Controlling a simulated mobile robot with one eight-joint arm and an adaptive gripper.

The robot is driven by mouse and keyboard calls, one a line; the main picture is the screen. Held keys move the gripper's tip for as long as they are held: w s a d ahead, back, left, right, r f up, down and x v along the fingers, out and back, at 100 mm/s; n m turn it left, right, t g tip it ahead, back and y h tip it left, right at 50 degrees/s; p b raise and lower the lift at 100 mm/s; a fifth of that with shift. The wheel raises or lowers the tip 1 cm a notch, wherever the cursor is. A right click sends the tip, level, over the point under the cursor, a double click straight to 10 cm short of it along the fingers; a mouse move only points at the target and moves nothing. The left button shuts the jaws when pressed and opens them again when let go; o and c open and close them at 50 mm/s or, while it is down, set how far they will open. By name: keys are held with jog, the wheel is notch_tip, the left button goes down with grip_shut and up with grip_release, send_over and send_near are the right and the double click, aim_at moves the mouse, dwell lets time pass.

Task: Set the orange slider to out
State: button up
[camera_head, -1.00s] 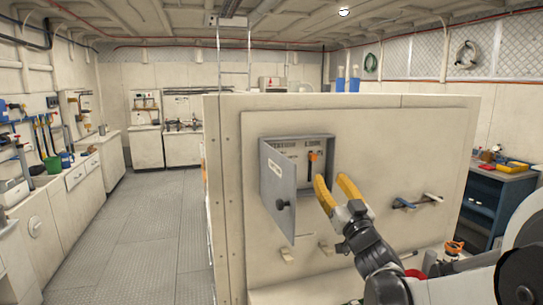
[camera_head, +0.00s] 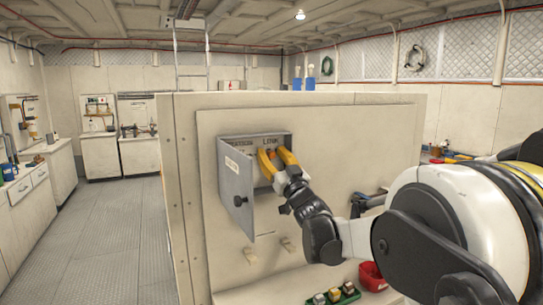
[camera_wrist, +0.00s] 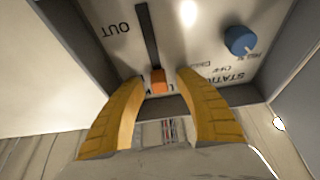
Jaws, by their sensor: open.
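The orange slider (camera_wrist: 158,82) shows in the wrist view at the end of a dark slot in the panel, at the end away from the printed word OUT. My gripper (camera_wrist: 158,80) is open, with one yellow finger on each side of the slider; I cannot tell whether either touches it. In the head view my gripper (camera_head: 275,153) reaches into the grey box (camera_head: 285,140) on the pale wall. The box door (camera_head: 236,195) stands open toward the left.
A blue knob (camera_wrist: 240,40) is on the same panel, right of the slider in the wrist view. The box walls are close around my fingers. Below the box are a red container (camera_head: 372,277) and a green tray (camera_head: 335,295).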

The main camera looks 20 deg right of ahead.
aim_at(271, 189)
grip_shut()
notch_tip(271, 189, down, 7)
jog(key=b, duration=0.3)
jog(key=shift+s+f+b, duration=0.1)
jog(key=shift+f+b, duration=0.1)
jog(key=shift+b, duration=0.15)
grip_release()
jog(key=shift+f, duration=0.1)
